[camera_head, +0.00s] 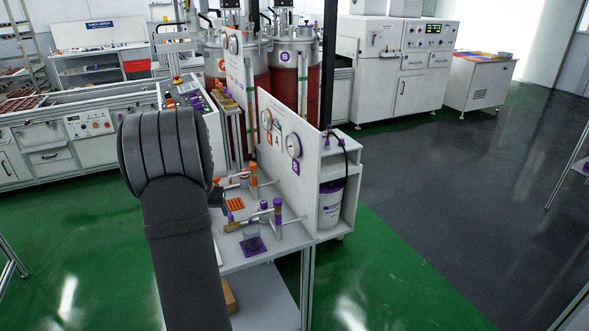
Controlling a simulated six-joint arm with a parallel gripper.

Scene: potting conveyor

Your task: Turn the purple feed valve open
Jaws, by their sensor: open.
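Purple-topped fittings (277,204) stand on a metal pipe assembly at the front of the white bench (240,262). Which of them is the purple feed valve, and how far it is turned, is too small to tell. A purple pad (252,245) lies below the assembly. A white panel (308,168) behind it carries a gauge and a purple B label. My dark grey arm (180,240) rises in front, left of these fittings. My gripper cannot be made out; a small dark part shows beside the arm, but I cannot tell what it is.
A similar orange-topped assembly (253,180) stands just behind the purple one, with an orange pad (235,204) nearby. A white bucket (330,205) with a purple band sits in the shelf behind the panel. Large tanks stand behind. The green floor (390,275) at right is clear.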

